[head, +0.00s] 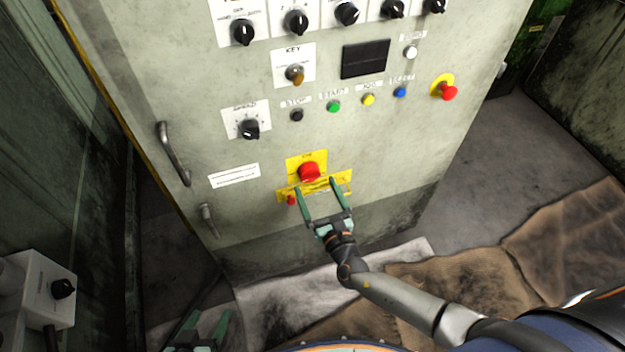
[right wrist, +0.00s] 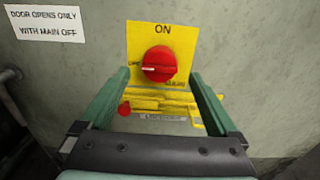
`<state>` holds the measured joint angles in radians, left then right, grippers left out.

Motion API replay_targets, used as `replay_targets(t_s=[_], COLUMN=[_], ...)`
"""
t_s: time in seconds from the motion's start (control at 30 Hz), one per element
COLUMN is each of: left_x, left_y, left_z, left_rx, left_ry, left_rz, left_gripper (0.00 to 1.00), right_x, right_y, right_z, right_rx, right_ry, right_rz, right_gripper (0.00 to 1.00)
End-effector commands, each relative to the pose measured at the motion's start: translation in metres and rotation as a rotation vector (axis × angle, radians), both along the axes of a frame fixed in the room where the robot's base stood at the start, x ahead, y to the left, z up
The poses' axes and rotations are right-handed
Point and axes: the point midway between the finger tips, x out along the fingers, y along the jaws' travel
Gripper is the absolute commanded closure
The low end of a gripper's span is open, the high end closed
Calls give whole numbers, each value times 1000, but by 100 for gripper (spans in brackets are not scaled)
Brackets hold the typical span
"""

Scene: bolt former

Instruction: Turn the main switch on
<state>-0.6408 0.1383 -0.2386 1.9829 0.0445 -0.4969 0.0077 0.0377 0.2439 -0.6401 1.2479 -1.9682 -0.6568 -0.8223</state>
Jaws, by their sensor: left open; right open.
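The main switch is a red rotary knob (head: 309,171) on a yellow plate low on the grey cabinet front. In the right wrist view the knob (right wrist: 159,63) shows a pale mark pointing left, with "ON" at the top of the plate and "MAIN" at lower right. My right gripper (head: 318,186) is open, its two green fingers pointing at the panel just below the knob. In the wrist view the fingers stand on either side below it, with nothing between them gripped. My left gripper (head: 200,325) is open and empty at the bottom left, away from the cabinet.
A small red part (head: 291,201) and yellow bars (head: 325,185) sit just below the switch. Above are several selector knobs, push buttons and a red emergency stop (head: 448,93). A door handle (head: 172,154) is at left. A grey box (head: 45,285) stands at lower left.

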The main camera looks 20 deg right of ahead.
Motion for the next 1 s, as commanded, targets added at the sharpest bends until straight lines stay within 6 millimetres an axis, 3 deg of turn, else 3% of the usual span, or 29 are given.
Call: replay_targets(t_s=[0.23,0.6,1.0], left_x=[0,2,2], left_y=[0,-2,-2], left_z=[-3,-1,-1], left_rx=[1,-1,-2], left_ry=[4,-2,-3], left_rz=[-2,-5,-5], left_gripper=[30,30,30], right_x=[31,36,35], right_y=[1,2,1], right_z=[-1,0,0], right_rx=[1,3,2], right_ry=[1,1,1], right_rz=[0,0,0], right_gripper=[5,5,50])
